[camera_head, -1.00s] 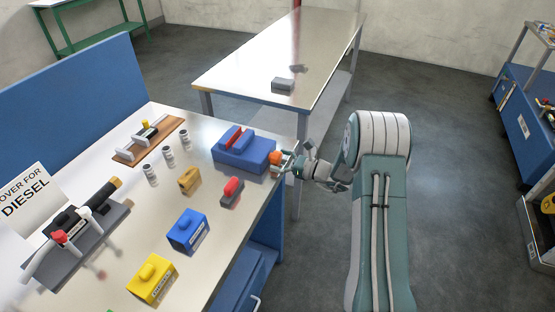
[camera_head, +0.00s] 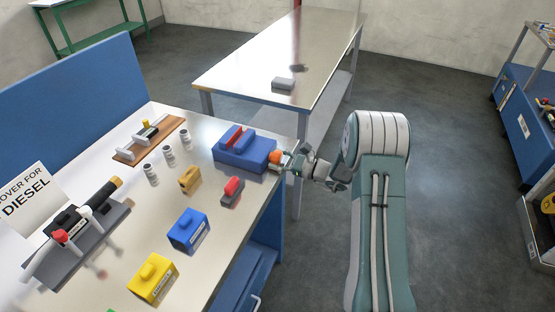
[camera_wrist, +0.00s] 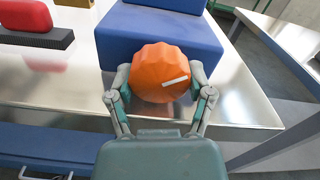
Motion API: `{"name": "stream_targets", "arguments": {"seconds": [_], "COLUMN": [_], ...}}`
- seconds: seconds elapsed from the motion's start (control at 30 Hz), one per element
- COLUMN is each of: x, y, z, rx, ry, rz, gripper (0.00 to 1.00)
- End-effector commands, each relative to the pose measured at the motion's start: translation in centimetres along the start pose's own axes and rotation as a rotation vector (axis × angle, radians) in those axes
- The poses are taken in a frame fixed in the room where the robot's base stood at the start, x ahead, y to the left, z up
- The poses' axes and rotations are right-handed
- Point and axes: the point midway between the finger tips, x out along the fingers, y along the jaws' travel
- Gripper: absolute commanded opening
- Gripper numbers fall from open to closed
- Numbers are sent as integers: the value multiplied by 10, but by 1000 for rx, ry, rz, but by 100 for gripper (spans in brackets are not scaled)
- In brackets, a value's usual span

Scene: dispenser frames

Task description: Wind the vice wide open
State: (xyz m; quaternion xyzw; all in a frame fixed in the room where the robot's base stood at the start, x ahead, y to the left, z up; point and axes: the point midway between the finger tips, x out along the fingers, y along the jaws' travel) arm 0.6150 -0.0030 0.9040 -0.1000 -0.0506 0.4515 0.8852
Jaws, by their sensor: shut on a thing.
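The blue vice (camera_head: 244,152) stands at the right edge of the workbench, with a red piece (camera_head: 234,134) between its upright blocks. An orange knob (camera_head: 275,157) is on its right end. In the wrist view the ribbed orange knob (camera_wrist: 160,73) fills the middle, with a white mark at its right pointing roughly sideways. The vice's blue body (camera_wrist: 158,32) is behind it. My gripper (camera_head: 283,161) is shut on the orange knob. In the wrist view my gripper (camera_wrist: 160,92) has one finger on each side of the knob.
A red-topped grey block (camera_head: 232,192) lies just in front of the vice. Blue (camera_head: 188,231) and yellow boxes (camera_head: 153,280) stand nearer on the bench. A separate metal table (camera_head: 281,57) stands behind. Open floor lies to the right.

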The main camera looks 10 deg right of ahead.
Motion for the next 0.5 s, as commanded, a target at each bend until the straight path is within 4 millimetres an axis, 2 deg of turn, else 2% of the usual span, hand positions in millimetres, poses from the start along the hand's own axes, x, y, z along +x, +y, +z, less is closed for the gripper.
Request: {"name": "stream_targets", "arguments": {"seconds": [0.2,0.5], "x": [0,0], "y": [-2,-2], "z": [0,0], "rx": [-144,-170], "ry": [0,0], "rz": [-3,-3], "gripper": [20,20]}}
